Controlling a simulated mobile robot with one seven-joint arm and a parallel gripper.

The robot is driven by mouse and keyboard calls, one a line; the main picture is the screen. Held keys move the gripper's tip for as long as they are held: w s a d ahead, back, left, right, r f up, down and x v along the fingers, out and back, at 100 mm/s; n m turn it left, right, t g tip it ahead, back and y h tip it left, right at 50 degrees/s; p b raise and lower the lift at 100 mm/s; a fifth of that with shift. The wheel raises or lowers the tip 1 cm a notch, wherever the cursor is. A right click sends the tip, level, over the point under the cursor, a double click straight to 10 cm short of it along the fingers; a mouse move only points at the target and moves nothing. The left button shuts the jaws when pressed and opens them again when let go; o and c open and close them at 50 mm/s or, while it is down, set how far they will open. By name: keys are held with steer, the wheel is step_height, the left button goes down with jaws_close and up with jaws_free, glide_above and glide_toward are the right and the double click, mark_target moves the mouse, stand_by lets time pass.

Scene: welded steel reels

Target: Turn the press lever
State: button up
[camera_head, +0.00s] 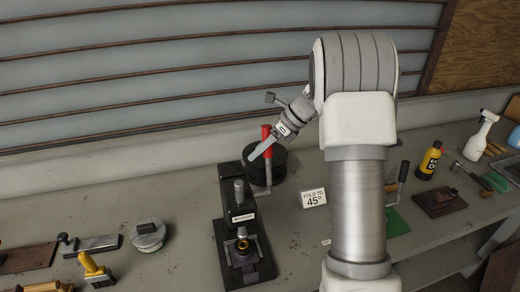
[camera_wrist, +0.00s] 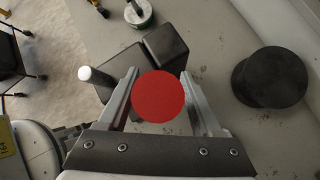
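The black press (camera_head: 243,222) stands on the grey bench left of centre in the head view. Its lever rises on the right side and ends in a red handle (camera_head: 267,140), upright. In the wrist view the red handle's round end (camera_wrist: 158,95) lies between the two fingers. My gripper (camera_head: 262,151) reaches down from the upper right to the red handle; its fingers also show in the wrist view (camera_wrist: 159,76). They stand apart on either side of the handle, with a narrow gap; contact is not clear. The press body (camera_wrist: 117,76) shows behind the fingers.
A black round reel (camera_wrist: 270,77) stands right of the lever. A round grey tin (camera_head: 148,236) and a yellow brush (camera_head: 95,270) lie left. A yellow bottle (camera_head: 430,161) and a white spray bottle (camera_head: 481,136) stand right.

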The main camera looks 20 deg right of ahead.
steer(key=shift+s, duration=0.1)
steer(key=b+v, duration=0.1)
steer(key=v, duration=1.6)
steer(key=shift+b, duration=0.35)
steer(key=shift+s+r, duration=0.15)
steer(key=shift+r, duration=0.05)
steer(key=s+a+n+h+b, duration=0.3)
steer(key=s+a+n+h, duration=0.1)
steer(key=s+a+n, duration=0.9)
steer(key=s+f+n+t+h+b, duration=0.1)
steer(key=s+f+n, duration=0.4)
steer(key=s+n, duration=0.1)
steer(key=s+a+f+n+t+h+b, duration=0.1)
steer(key=s+f+n, duration=0.3)
steer(key=s, duration=0.5)
steer(key=n+h, duration=0.1)
steer(key=n, duration=0.1)
steer(key=shift+a+f+n+t+b, duration=0.3)
steer(key=shift+f+t+b, duration=0.05)
steer(key=shift+t+b, duration=0.05)
